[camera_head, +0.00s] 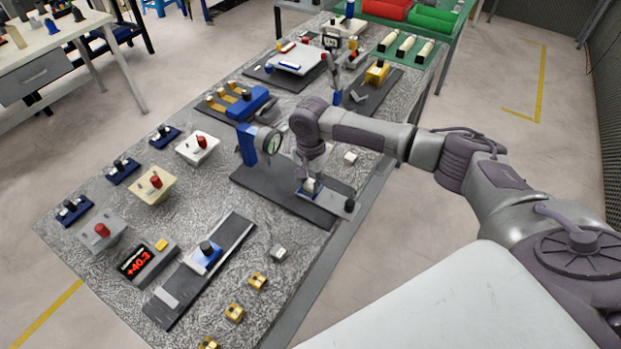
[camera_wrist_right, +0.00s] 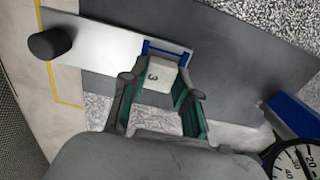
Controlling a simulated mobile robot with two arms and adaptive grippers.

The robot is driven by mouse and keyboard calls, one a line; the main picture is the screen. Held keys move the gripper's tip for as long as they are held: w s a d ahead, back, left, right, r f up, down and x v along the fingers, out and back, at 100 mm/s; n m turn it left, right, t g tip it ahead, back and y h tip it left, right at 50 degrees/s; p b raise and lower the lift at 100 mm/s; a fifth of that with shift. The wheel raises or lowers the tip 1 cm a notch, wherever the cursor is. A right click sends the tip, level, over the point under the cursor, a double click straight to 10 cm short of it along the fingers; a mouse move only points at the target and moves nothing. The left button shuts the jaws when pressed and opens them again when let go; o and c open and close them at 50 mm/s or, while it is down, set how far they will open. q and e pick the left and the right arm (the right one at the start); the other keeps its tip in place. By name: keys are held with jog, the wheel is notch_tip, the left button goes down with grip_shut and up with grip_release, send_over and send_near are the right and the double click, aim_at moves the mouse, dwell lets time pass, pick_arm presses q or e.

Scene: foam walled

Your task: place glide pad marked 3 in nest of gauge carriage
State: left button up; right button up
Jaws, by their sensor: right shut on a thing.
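The pale glide pad marked 3 (camera_wrist_right: 153,77) is held between the fingertips of my right gripper (camera_wrist_right: 160,88). The gauge carriage is a silver bar (camera_wrist_right: 100,42) with a black knob (camera_wrist_right: 50,42) at one end and a blue-edged nest (camera_wrist_right: 168,49). The pad is right at the blue edge in the wrist view; I cannot tell whether it is inside the nest or just above it. In the head view my right gripper (camera_head: 311,178) points down over the carriage, whose black knob (camera_head: 349,205) shows to the right; the gripper largely hides the pad. My left gripper is out of view.
A dial gauge (camera_head: 270,143) on a blue stand (camera_head: 247,144) stands left of my right gripper. It also shows in the wrist view (camera_wrist_right: 295,160). A small white block (camera_head: 350,157) lies to the right. A red display (camera_head: 138,263) and brass pieces (camera_head: 258,281) are nearer.

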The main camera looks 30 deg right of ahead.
aim_at(310, 183)
jog(key=shift+f, duration=0.35)
jog(key=o, duration=0.9)
jog(key=shift+o, duration=0.6)
notch_tip(310, 183, up, 13)
jog(key=b, duration=0.2)
jog(key=shift+r, duration=0.15)
